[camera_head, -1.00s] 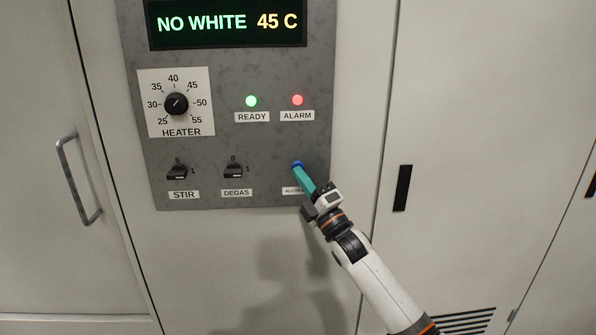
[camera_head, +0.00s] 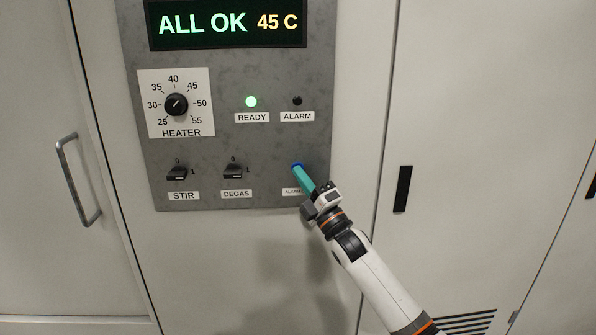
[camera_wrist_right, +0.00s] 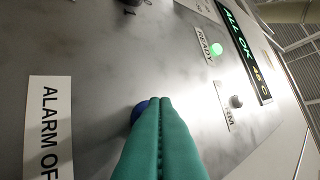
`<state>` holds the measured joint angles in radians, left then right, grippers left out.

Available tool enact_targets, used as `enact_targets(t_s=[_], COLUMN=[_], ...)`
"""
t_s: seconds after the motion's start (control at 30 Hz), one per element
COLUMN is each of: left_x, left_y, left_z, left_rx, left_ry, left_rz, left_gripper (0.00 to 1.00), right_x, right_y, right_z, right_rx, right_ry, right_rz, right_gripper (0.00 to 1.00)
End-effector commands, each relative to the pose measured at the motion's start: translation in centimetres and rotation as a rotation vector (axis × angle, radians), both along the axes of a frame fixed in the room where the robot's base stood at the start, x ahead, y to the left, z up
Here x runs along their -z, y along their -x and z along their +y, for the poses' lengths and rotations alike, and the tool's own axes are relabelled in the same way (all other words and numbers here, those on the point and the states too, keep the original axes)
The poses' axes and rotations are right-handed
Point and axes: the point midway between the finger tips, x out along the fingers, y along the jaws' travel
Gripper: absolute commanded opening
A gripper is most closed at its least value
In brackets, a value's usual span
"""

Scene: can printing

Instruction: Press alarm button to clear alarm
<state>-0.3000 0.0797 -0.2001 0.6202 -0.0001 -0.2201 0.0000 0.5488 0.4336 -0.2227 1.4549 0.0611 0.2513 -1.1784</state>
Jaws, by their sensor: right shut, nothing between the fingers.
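The blue alarm button (camera_head: 297,166) sits low on the right of the grey control panel, above a label that my gripper partly covers. My right gripper (camera_head: 301,172) is shut and empty, its teal fingertips at the button and covering most of it. In the right wrist view the teal fingers (camera_wrist_right: 160,125) lie over the blue button (camera_wrist_right: 138,108), beside the "ALARM OFF" label (camera_wrist_right: 48,128). The alarm lamp (camera_head: 297,101) is dark. The display (camera_head: 228,24) reads "ALL OK 45 C". My left gripper is not in view.
The ready lamp (camera_head: 251,102) glows green. The heater knob (camera_head: 176,104), stir switch (camera_head: 177,173) and degas switch (camera_head: 233,171) stick out of the panel left of my gripper. A door handle (camera_head: 78,180) is at far left. The cabinet face below the panel is clear.

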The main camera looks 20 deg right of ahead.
Motion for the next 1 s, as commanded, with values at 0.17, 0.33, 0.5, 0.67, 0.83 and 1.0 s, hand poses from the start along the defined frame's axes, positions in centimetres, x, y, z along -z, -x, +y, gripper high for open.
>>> enact_targets(t_s=[0.17,0.33,0.5,0.67,0.83,1.0], left_x=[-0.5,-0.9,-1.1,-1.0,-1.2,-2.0], left_y=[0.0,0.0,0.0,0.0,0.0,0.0], left_z=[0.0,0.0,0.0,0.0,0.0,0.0], left_rx=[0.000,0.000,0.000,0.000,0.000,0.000], left_ry=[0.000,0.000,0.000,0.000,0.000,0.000], left_rz=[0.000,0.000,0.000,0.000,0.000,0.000], left_gripper=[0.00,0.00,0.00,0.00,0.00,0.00], right_x=[0.0,0.0,0.1,0.1,0.0,-0.1], right_y=[0.7,1.7,2.3,2.3,2.6,4.0], right_z=[0.2,0.5,0.7,0.7,0.8,1.3], right_rx=[0.000,0.000,0.001,0.001,0.000,-0.001], right_ry=[-0.002,-0.002,0.000,0.000,-0.001,-0.003], right_rz=[0.002,0.002,0.001,0.001,0.001,0.003], right_gripper=[0.00,0.00,0.00,0.00,0.00,0.00])
